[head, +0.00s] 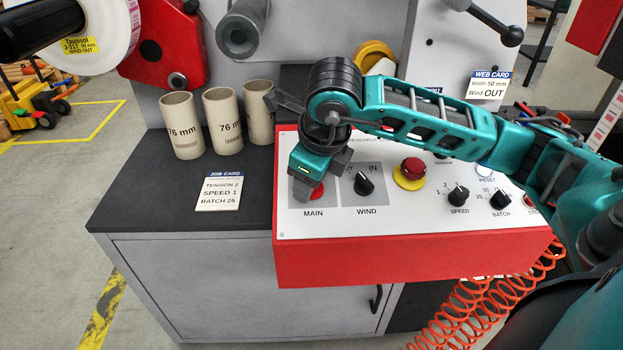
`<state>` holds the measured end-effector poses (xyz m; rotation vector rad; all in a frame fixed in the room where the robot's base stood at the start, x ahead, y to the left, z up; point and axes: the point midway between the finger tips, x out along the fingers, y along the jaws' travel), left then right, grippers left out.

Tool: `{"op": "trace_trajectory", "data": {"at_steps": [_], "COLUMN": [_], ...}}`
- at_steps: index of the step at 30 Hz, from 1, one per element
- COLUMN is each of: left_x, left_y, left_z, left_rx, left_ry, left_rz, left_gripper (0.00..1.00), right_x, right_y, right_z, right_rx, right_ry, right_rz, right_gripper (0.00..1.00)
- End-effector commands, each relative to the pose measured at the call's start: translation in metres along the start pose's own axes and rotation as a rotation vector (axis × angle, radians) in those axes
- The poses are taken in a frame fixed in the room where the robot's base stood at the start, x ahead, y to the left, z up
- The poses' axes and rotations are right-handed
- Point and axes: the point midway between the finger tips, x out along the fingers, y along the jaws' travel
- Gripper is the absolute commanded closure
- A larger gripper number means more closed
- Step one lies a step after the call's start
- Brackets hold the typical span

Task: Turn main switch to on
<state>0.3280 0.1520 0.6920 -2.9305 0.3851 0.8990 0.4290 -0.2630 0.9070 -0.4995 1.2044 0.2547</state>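The main switch (317,191) is on the left of the control panel, above the label MAIN. Only part of its red knob shows; the rest, and its position marks, are hidden by my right gripper (308,188). That gripper comes in from the right and points down over the switch. One grey finger shows at the knob's left side, but I cannot tell whether the fingers touch or grip it. My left gripper is not in view.
The white panel (372,222) on its red box also has the wind knob (364,185), a red emergency button (412,168), the speed knob (458,195) and the batch knob (500,199). Several cardboard cores (181,125) and a job card (219,191) are on the dark bench at left.

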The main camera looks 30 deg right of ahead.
Motion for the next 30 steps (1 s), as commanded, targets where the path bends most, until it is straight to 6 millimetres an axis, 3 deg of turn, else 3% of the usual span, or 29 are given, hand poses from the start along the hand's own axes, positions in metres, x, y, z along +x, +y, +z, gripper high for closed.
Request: {"op": "trace_trajectory", "data": {"at_steps": [12,13,18,21,30], "left_x": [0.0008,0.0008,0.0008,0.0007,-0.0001], "left_y": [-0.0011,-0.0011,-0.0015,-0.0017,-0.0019], "left_z": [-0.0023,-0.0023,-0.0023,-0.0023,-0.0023], "left_rx": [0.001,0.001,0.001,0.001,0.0], "left_ry": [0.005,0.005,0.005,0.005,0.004], "left_rz": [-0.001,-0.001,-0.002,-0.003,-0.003], "left_gripper": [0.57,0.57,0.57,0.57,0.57], "right_x": [-0.0004,-0.0004,-0.0003,-0.0002,-0.0047], "right_y": [-0.0005,-0.0005,-0.0004,-0.0003,-0.0004], "right_z": [0.0002,0.0003,0.0002,0.0002,0.0006], "right_rx": [0.014,0.014,0.013,0.012,0.01], "right_ry": [0.0,-0.001,0.0,0.0,-0.002], "right_rz": [-0.002,-0.002,-0.002,-0.002,-0.001], "right_gripper": [0.75,0.44,0.28,0.19,0.19]}}
